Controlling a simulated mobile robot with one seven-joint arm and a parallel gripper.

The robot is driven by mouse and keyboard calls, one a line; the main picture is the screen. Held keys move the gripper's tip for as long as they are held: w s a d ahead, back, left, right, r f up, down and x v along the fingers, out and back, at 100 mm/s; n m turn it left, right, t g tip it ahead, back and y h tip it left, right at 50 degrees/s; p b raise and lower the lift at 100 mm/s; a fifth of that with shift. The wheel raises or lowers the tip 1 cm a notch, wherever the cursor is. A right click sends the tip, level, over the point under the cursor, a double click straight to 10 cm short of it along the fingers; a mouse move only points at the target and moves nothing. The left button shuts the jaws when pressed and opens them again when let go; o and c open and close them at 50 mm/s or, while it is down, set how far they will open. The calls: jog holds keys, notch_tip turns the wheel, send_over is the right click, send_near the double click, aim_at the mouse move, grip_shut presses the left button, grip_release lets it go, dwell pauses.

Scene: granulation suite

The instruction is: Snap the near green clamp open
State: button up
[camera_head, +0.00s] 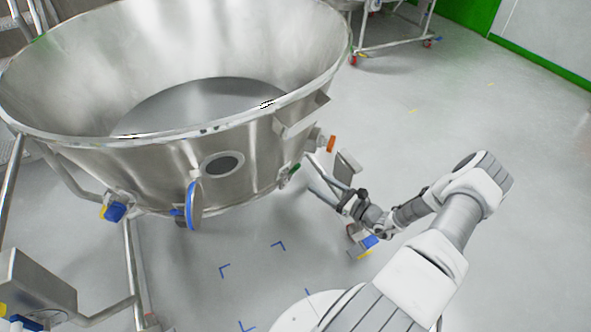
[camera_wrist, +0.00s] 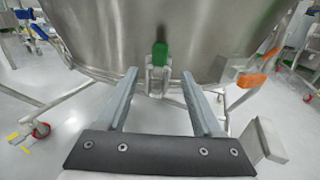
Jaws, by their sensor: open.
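The near green clamp (camera_wrist: 160,54) is on the side of the steel bowl (camera_wrist: 100,30), straight ahead in the wrist view. Its green handle stands upright above a small metal bracket (camera_wrist: 158,78). In the head view the clamp is a small green spot (camera_head: 294,169) low on the bowl's right side, partly hidden. My gripper (camera_wrist: 160,76) is open and empty. Its two fingers point at the bowl, one on either side of the bracket in the picture. The green handle shows between and just above the fingertips. I cannot tell whether either finger touches. My gripper also shows in the head view (camera_head: 316,172).
An orange handle (camera_wrist: 260,70) sits on the bowl to the right of the green clamp; it also shows in the head view (camera_head: 331,143). A blue-edged round flap (camera_head: 194,202) hangs at the bowl's front. Steel frame legs and castors (camera_wrist: 38,130) stand below.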

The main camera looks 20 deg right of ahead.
aim_at(296, 169)
jog(key=b+x, duration=0.1)
jog(key=x, duration=1)
jog(key=shift+w, duration=0.15)
grip_shut()
dwell(0.9)
